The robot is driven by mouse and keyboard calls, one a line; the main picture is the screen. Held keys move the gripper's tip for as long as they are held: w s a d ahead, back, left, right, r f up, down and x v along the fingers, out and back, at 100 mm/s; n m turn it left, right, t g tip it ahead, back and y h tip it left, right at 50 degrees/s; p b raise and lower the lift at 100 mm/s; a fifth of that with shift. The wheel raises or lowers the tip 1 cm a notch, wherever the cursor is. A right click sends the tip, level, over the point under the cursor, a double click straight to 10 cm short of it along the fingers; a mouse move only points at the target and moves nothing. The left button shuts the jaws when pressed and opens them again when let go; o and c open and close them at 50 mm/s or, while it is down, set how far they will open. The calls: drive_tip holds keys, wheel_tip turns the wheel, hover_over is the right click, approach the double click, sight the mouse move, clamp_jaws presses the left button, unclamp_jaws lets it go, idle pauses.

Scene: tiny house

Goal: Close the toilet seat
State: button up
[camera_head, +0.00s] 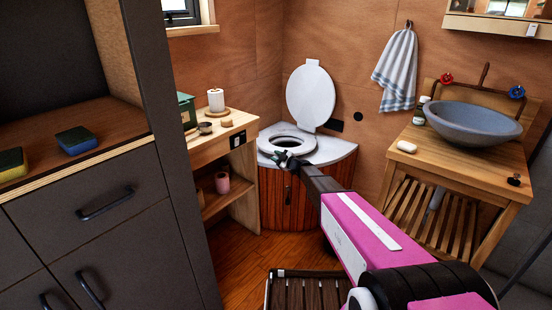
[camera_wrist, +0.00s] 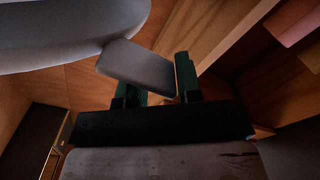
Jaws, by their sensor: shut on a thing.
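The toilet stands in the back corner. Its round white lid (camera_head: 311,95) stands upright at the back, with a small tab at its top. The white seat ring (camera_head: 268,147) is low over the bowl; whether it rests fully on the rim is hard to tell. My gripper (camera_head: 283,158) is at the front edge of the ring. In the wrist view, a grey tab (camera_wrist: 140,68) on a large rounded pale part (camera_wrist: 60,35), apparently the seat ring, is between the green fingers of my gripper (camera_wrist: 158,85). My gripper is shut on this tab.
A wooden shelf unit (camera_head: 240,190) with a paper roll stands left of the toilet. A wooden washstand (camera_head: 465,165) with a grey basin (camera_head: 468,121) is on the right. A dark cabinet (camera_head: 100,230) fills the left. A slatted dark item (camera_head: 308,290) is on the floor in front.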

drive_tip(key=v, duration=1)
drive_tip(key=shift+s+d, duration=0.2)
drive_tip(key=shift+d, duration=0.15)
drive_tip(key=shift+s, duration=0.1)
drive_tip(key=s+d+f+m+g+h, duration=0.1)
drive_tip(key=s+m+g+h, duration=0.25)
drive_tip(key=s, duration=0.65)
drive_tip(key=s+d+f+m+g+h, duration=0.1)
drive_tip(key=s+d+m+g+h, duration=0.2)
drive_tip(key=s, duration=0.7)
drive_tip(key=s+d+m+g+h, duration=0.4)
drive_tip(key=s+d+m+h, duration=0.4)
drive_tip(key=s, duration=0.8)
drive_tip(key=d+r+m, duration=0.1)
drive_tip(key=d+m, duration=0.2)
drive_tip(key=d, duration=0.1)
drive_tip(key=shift+s+m, duration=0.15)
drive_tip(key=shift+m, duration=0.2)
